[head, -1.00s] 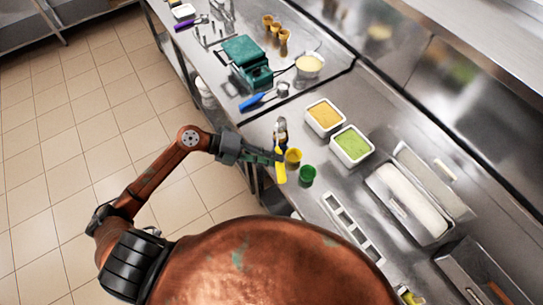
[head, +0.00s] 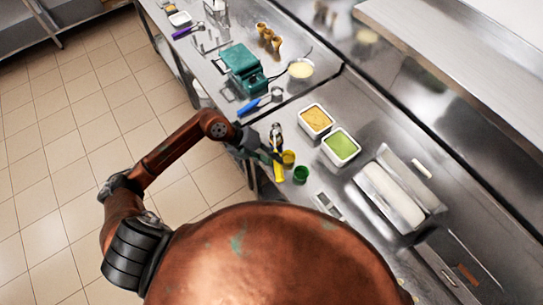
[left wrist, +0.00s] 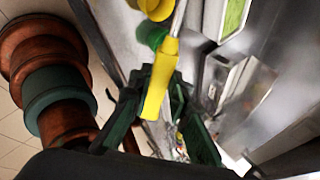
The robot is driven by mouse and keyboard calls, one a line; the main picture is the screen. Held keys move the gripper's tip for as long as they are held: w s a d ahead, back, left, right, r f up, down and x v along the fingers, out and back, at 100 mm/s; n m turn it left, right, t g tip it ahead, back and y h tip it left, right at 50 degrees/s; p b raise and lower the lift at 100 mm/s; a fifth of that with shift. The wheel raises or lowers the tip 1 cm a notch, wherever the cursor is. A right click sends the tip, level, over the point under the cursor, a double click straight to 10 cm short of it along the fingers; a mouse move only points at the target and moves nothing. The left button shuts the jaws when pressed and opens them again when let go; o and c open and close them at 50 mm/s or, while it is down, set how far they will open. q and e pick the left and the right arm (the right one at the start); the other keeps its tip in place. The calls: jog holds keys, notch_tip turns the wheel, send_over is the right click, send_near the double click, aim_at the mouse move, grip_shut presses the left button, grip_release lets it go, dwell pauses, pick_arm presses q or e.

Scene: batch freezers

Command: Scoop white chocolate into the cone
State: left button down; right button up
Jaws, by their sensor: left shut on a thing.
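My left gripper (head: 268,156) is shut on the yellow handle (head: 279,171) of a scoop, at the counter's front edge beside a yellow cup (head: 289,157) and a green cup (head: 301,174). The left wrist view shows the yellow handle (left wrist: 163,78) between the fingers and a thin metal shaft running up past the cups. The scoop's far end is not clear. Several tan cones (head: 268,36) stand at the far end of the counter. A bowl of cream-coloured stuff (head: 301,69) stands near them; I cannot tell whether it is white chocolate. My right gripper is out of view.
Tubs with orange (head: 316,121) and green (head: 341,147) contents stand right of the cups. A long container with white contents (head: 390,196) is farther right. A blue-handled tool (head: 254,106) lies by a teal machine (head: 243,66). My copper body hides the near counter.

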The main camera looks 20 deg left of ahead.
pick_arm(q)
jog(key=y+p, duration=0.1)
jog(key=p, duration=0.1)
jog(key=d+r+g+y+p, duration=0.1)
jog(key=y+p, duration=0.1)
jog(key=p, duration=0.1)
jog(key=w+d+g+y+p, duration=0.1)
jog(key=y+p, duration=0.1)
jog(key=p, duration=0.1)
jog(key=shift+r, duration=0.35)
jog(key=shift+w+d+g+y+p, duration=0.15)
jog(key=shift+d+g+y+p, duration=0.25)
jog(key=shift+y+p, duration=0.5)
jog(key=shift+r+y, duration=0.1)
jog(key=shift+y, duration=0.3)
jog(key=shift+r+p, duration=0.5)
jog(key=shift+r, duration=0.1)
jog(key=shift+a+r, duration=0.2)
jog(key=shift+r, duration=0.1)
jog(key=shift+d, duration=0.1)
jog(key=shift+d, duration=0.1)
